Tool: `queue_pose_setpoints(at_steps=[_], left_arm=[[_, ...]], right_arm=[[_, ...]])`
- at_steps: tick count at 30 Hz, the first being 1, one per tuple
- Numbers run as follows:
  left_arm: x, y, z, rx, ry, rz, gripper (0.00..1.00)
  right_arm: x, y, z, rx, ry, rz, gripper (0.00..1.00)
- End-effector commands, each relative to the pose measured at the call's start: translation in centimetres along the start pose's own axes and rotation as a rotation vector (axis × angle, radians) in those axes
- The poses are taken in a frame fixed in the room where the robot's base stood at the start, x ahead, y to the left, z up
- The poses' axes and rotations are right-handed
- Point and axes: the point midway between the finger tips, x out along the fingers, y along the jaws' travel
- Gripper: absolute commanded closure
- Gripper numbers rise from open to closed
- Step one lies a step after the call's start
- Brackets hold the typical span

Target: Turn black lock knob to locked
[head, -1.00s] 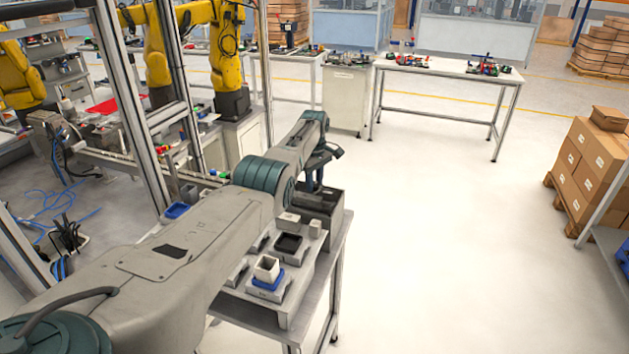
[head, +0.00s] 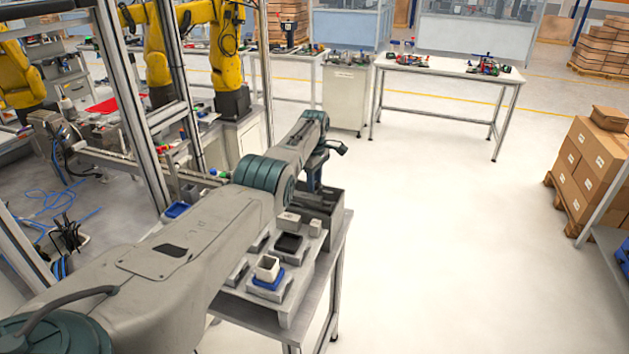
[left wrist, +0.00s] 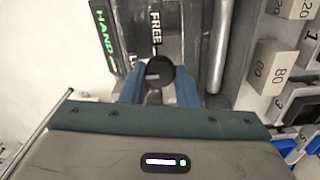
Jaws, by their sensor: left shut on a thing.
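The black lock knob (left wrist: 159,69) shows in the left wrist view as a round dark piece on a grey panel. The word FREE (left wrist: 155,27) is printed above it, and a partly hidden label starting with L (left wrist: 133,58) is at its upper left. My left gripper (left wrist: 159,76) is shut on the knob, one blue finger on each side. I cannot tell exactly where the knob points. In the head view my left gripper (head: 314,172) reaches down at the grey box (head: 324,203); the knob is hidden there. My right gripper is not in view.
A metal bar (left wrist: 219,45) runs just right of the knob. Numbered blocks, including one marked 80 (left wrist: 276,67), stand farther right. In the head view, blocks and a blue-based holder (head: 268,278) are on the near bench.

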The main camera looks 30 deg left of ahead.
Motion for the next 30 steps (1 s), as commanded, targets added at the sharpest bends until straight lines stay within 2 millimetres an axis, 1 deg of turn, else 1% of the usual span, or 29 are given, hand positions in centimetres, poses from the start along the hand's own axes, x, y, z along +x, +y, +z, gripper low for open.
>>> queue_pose_setpoints(at_steps=[1, 3, 4, 11, 14, 17, 20, 22, 27, 30], left_arm=[[-0.3, 0.1, 0.0, 0.0, 0.0, 0.006, 0.66], [-0.2, 0.1, 0.0, 0.0, 0.0, 0.005, 0.52], [-0.2, 0.1, 0.0, 0.0, 0.0, 0.005, 0.5], [-0.1, 0.1, 0.0, 0.0, 0.0, 0.002, 0.5], [-0.4, 0.1, 0.0, 0.0, 0.0, 0.002, 0.5], [-1.4, 0.1, 0.0, 0.001, 0.001, 0.004, 0.5], [-3.0, 0.1, 0.0, 0.001, 0.002, 0.005, 0.5], [-4.2, 0.2, 0.0, 0.001, 0.002, 0.007, 0.5], [-7.6, 0.1, 0.0, 0.001, 0.001, 0.008, 0.5], [-9.2, 0.1, 0.0, 0.001, 0.0, 0.006, 0.5]], right_arm=[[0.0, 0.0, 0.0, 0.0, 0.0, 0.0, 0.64], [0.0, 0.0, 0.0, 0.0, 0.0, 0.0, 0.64], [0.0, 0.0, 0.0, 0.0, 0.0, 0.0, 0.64], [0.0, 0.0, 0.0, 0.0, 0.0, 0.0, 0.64], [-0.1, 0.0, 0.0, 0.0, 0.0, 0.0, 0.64], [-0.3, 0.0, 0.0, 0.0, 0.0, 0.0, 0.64], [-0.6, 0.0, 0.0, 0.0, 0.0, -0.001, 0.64], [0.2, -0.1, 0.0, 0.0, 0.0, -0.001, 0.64], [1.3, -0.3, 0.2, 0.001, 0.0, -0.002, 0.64], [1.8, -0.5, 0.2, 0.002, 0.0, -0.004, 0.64]])
